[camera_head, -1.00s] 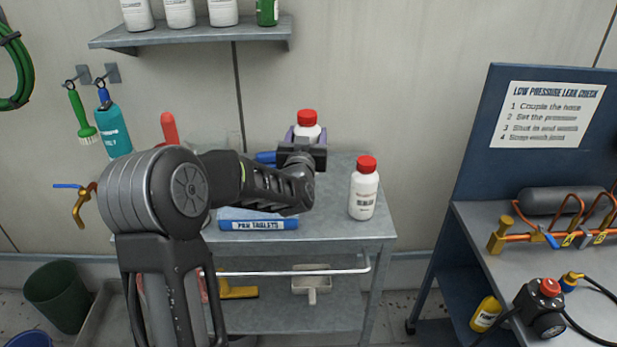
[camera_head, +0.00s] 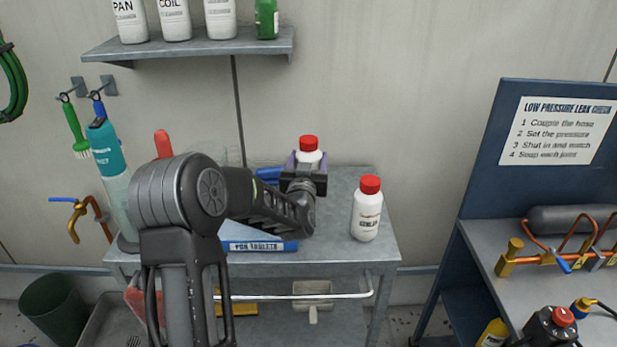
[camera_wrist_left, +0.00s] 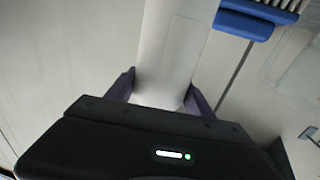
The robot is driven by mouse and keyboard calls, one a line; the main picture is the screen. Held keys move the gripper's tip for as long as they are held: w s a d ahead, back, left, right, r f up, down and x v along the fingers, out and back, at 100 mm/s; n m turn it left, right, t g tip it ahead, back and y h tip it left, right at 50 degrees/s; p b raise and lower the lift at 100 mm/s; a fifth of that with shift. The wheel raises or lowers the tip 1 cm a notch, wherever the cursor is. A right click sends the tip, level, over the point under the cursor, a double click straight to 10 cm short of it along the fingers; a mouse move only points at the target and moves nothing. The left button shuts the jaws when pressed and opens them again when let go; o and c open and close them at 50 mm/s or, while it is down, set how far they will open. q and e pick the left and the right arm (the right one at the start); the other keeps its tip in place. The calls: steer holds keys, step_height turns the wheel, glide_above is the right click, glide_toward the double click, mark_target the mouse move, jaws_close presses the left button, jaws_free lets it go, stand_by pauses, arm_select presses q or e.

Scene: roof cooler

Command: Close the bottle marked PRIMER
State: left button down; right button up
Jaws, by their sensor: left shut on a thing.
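My left gripper (camera_head: 307,163) is shut on a white bottle with a red cap (camera_head: 309,143) near the back of the grey cart. Its purple fingers sit on either side of the bottle. In the left wrist view, the white bottle body (camera_wrist_left: 172,45) stands between the fingers (camera_wrist_left: 160,95). Its label does not show, and its base is hidden behind my gripper, so I cannot tell whether it touches the cart. A second white bottle with a red cap (camera_head: 366,212) stands upright on the cart at the right; its small label is hard to read. My right gripper is not in view.
The cart top (camera_head: 345,250) also holds a blue and white box marked PAN TABLETS (camera_head: 262,245) and blue items behind my arm. A wall shelf (camera_head: 190,46) with bottles hangs above. A blue bench (camera_head: 480,240) with copper piping stands right.

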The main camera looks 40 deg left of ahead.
arm_select(q)
steer(key=shift+f, duration=0.4)
step_height(320, 180, down, 4)
steer(key=shift+r+p, duration=0.15)
steer(key=shift+p, duration=0.15)
steer(key=shift+f+b, duration=0.25)
steer(key=shift+b, duration=0.1)
steer(key=shift+c, duration=1.9)
jaws_free()
steer(key=shift+r, duration=0.1)
